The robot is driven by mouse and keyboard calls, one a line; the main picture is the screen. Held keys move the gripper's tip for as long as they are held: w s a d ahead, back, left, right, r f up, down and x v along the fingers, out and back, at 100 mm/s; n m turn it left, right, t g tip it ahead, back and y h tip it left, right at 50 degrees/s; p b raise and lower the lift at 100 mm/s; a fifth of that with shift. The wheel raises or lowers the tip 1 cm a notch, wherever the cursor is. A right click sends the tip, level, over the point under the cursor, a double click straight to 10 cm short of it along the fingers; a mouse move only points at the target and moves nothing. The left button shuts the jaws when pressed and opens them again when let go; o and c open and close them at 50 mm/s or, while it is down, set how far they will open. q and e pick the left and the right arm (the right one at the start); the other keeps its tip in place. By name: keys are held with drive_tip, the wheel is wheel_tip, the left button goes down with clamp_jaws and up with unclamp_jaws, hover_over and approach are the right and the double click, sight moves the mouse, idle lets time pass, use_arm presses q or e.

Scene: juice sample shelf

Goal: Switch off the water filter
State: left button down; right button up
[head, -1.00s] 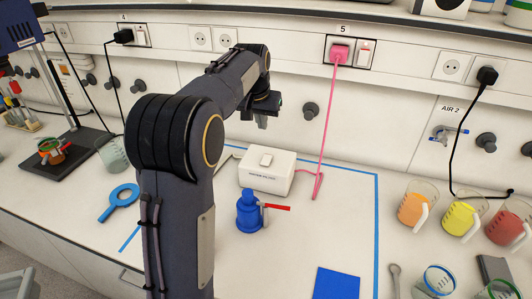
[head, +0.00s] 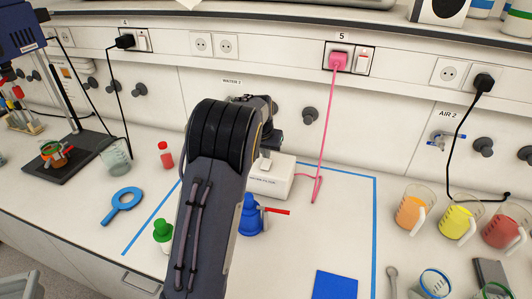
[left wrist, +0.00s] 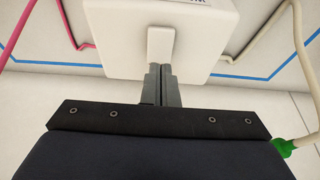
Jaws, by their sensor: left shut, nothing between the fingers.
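The water filter (head: 270,183) is a white box with a label on its front, standing on the bench inside a blue tape outline. Its raised white switch (head: 265,163) is on the top, partly hidden by my arm. My left gripper (head: 267,150) is at the switch, mostly hidden behind my wrist. In the left wrist view the left gripper (left wrist: 161,70) is shut and empty, with its fingertips at the near end of the switch (left wrist: 161,43). I cannot tell whether they touch it. My right gripper is not in view.
A pink cord (head: 320,120) runs from the filter to wall socket 5 (head: 349,58), which has a white switch beside it. A blue bottle (head: 249,217) with a red-handled valve stands in front of the filter. Beakers (head: 413,212) stand at right. A blue square (head: 336,284) lies in front.

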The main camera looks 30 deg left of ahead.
sight(266, 164)
use_arm(q)
drive_tip(key=shift+f, duration=0.8)
drive_tip(key=shift+w+f+b, duration=0.15)
drive_tip(key=shift+f+b, duration=0.15)
drive_tip(key=shift+b, duration=0.05)
drive_tip(key=shift+f, duration=0.1)
drive_tip(key=shift+s+d, duration=0.1)
drive_tip(key=shift+s, duration=0.35)
drive_tip(key=shift+s+d, duration=0.1)
drive_tip(key=shift+s, duration=0.3)
